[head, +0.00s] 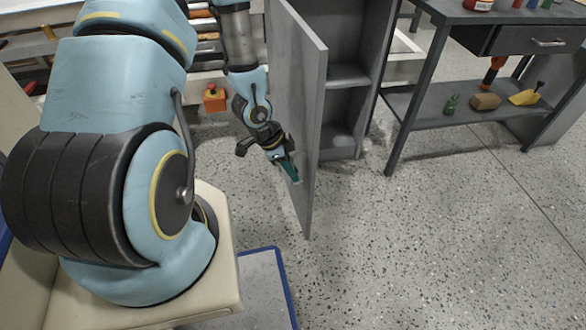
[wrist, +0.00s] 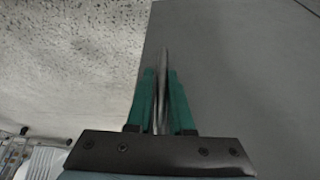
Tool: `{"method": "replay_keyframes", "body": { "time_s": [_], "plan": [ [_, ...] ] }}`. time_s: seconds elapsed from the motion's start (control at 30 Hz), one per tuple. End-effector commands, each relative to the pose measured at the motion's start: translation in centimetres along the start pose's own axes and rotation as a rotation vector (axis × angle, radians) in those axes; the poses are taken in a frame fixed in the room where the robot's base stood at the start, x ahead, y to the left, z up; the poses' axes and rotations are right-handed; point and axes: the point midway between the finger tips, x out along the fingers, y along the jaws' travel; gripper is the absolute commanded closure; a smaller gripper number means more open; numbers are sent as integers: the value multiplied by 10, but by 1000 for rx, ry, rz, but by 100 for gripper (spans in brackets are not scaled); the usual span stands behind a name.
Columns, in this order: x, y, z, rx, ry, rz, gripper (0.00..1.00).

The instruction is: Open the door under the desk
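The grey door (head: 297,110) of the cabinet under the desk stands swung well out from the cabinet (head: 345,105), so its shelves and dark inside show. My gripper (head: 290,168) is at the door's left face, low and near its free edge. In the wrist view the two green fingers (wrist: 162,105) are closed around a thin metal handle (wrist: 164,65), with the grey door face (wrist: 235,70) behind to the right. In the head view the handle is mostly hidden by the fingers.
A dark desk (head: 440,95) with a drawer (head: 530,40) and a lower shelf with small items stands to the right. An orange object (head: 214,98) sits behind my arm. The speckled floor (head: 400,240) in front is clear. A blue-edged mat (head: 262,285) lies at the bottom.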

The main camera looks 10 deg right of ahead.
Motion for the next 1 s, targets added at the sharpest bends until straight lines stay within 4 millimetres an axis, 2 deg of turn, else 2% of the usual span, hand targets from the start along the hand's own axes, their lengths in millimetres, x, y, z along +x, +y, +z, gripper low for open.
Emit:
{"method": "replay_keyframes", "body": {
  "time_s": [0.03,0.2,0.53,0.67,1.0],
  "plan": [
    [0,0,0,0,0,0,74],
    [0,-1,0,-1,1,-2,55],
    [-6,-2,-1,-2,2,-4,55],
    [-25,-2,-2,-4,3,-6,55],
    [-91,-2,-1,-4,2,-5,55]
  ]
}}
